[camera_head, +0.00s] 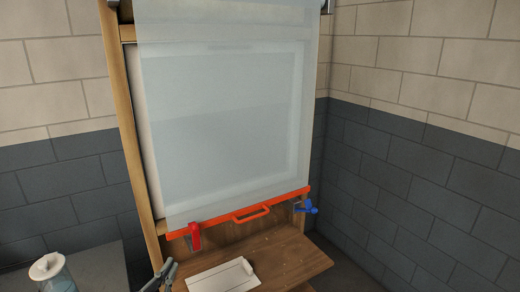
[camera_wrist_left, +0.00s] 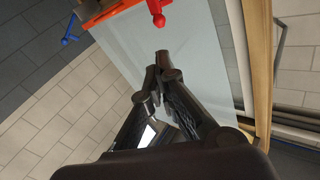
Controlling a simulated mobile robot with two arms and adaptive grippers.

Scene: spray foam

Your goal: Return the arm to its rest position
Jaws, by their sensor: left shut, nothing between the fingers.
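My left gripper (camera_head: 160,277) shows at the bottom edge of the head view, left of the wooden shelf (camera_head: 290,262). In the left wrist view the left gripper (camera_wrist_left: 160,62) has its fingertips together, with nothing between them. A translucent sheet (camera_head: 225,120) hangs over the wooden-framed window, with an orange bar (camera_head: 285,199) along its bottom. A red clamp (camera_head: 195,238) and a blue clamp (camera_head: 306,206) sit at the bar. The red clamp also shows in the left wrist view (camera_wrist_left: 156,10). My right gripper is in neither view.
A white flat item (camera_head: 223,277) lies on the wooden shelf. A white-topped container (camera_head: 50,270) stands on a grey surface at the lower left. Brick walls close in on both sides, with the corner right of the window.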

